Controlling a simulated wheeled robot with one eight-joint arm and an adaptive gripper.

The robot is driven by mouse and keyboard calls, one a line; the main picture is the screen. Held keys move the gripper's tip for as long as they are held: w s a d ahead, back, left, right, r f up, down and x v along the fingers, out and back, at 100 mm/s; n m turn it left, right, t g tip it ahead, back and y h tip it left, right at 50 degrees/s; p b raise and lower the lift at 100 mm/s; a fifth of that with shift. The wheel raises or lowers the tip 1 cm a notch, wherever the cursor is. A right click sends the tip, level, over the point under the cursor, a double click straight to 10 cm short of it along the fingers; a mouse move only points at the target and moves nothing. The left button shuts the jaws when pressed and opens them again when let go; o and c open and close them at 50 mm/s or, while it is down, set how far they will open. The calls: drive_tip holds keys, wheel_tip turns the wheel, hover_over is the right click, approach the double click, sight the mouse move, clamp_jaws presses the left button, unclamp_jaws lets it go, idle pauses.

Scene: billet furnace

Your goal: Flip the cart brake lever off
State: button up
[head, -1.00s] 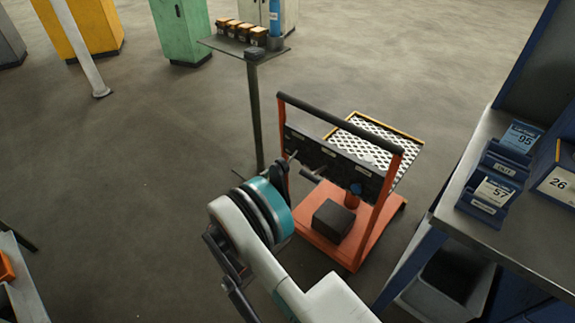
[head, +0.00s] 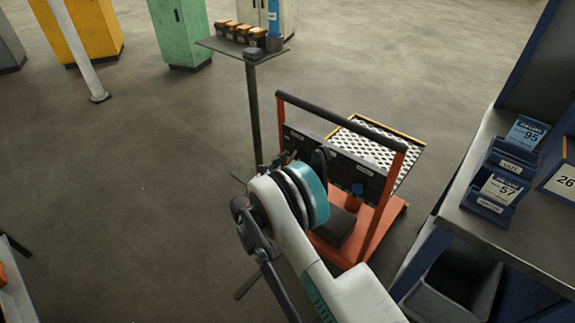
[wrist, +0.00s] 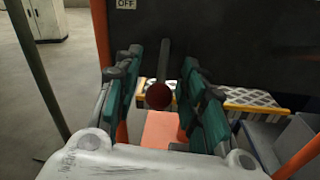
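The orange cart (head: 379,222) has a dark front panel (head: 355,170) under its black push bar. In the wrist view, the brake lever (wrist: 164,62) is a dark rod with a dark red ball knob (wrist: 159,95). It points toward the camera and slightly down from the panel. My gripper (wrist: 177,62) is open, with one teal-padded finger on each side of the lever; contact cannot be told. An OFF label (wrist: 125,4) is on the panel, up and left of the lever. In the head view, my wrist hides the lever.
A dark block (head: 335,227) sits on the cart base, partly behind my arm. A post-mounted shelf (head: 243,47) with small boxes and a blue bottle stands behind left. A workbench (head: 500,235) with blue card holders is close on the right.

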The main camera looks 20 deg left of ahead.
sight(287, 164)
clamp_jaws()
drive_tip(key=shift+r, duration=0.15)
drive_tip(key=shift+s+a+r+g+y+p, duration=0.15)
drive_tip(key=shift+r+g+p, duration=0.2)
drive_tip(key=shift+g+p, duration=0.25)
drive_tip(key=shift+s+d+r+g+y+p, duration=0.15)
drive_tip(key=shift+r+g+p, duration=0.2)
drive_tip(key=shift+g+p, duration=0.25)
drive_tip(key=r+g+p, duration=0.1)
drive_tip(key=g+y+p, duration=0.1)
drive_tip(key=g, duration=0.1)
drive_tip(key=shift+a+r, duration=0.1)
drive_tip(key=shift+r, duration=0.3)
drive_tip(key=g+p, duration=0.1)
drive_tip(key=r+g+y+p, duration=0.1)
drive_tip(key=g, duration=0.1)
drive_tip(key=shift+w+r+m+y, duration=0.1)
drive_tip(key=shift+r+m+y, duration=0.15)
drive_tip(key=shift+m+y, duration=0.05)
drive_tip(key=shift+w+r+g+y+p, duration=0.1)
drive_tip(key=shift+r+g+y+p, duration=0.15)
drive_tip(key=shift+g, duration=0.5)
drive_tip(key=shift+w+r+g+y+p, duration=0.1)
drive_tip(key=shift+r+g+y+p, duration=0.15)
drive_tip(key=shift+g, duration=0.5)
